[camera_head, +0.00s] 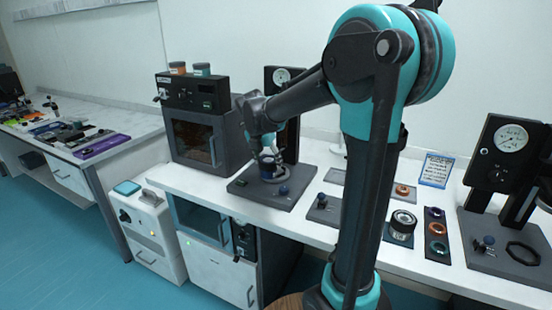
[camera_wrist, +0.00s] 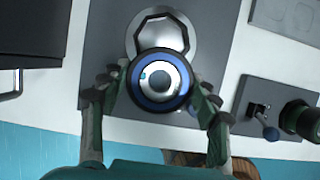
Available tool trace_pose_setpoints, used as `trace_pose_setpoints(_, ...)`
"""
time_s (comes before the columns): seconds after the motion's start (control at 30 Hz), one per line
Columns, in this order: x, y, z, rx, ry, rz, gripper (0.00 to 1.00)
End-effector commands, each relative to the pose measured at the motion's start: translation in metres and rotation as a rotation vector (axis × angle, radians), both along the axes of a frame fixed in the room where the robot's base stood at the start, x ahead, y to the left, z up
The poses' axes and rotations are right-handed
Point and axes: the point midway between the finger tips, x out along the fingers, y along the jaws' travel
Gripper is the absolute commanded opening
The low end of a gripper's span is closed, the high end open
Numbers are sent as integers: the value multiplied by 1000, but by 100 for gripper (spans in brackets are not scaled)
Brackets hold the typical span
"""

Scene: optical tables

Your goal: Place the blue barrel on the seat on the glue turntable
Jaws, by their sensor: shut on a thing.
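My gripper (camera_wrist: 160,88) is shut on the blue barrel (camera_wrist: 139,96), a round part with a blue ring and a bright metal centre, with one finger on each side. In the wrist view, a silver round piece with an eight-sided opening (camera_wrist: 162,33) lies just beyond the barrel, on a dark base plate (camera_wrist: 95,60); the barrel overlaps its near edge. I cannot tell the barrel's height above the plate. In the head view, my gripper (camera_head: 267,157) is low over the dark base plate (camera_head: 245,186) of the left gauge station, and the barrel is mostly hidden.
A black column with a dial gauge (camera_head: 282,76) stands behind the plate. A blue knob (camera_head: 283,190) is on the plate's front. A dark oven-like box (camera_head: 200,143) is to the left. To the right are a small plate with a knob (camera_head: 322,203), a silver jar (camera_head: 402,222) and another gauge station (camera_head: 511,138).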

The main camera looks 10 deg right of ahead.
Motion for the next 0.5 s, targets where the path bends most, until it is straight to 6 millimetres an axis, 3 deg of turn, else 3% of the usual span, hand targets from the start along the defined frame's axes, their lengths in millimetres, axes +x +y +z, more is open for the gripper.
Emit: trace_pose_setpoints(0.5, 35, -25, 0, 1, -1, -1, 28)
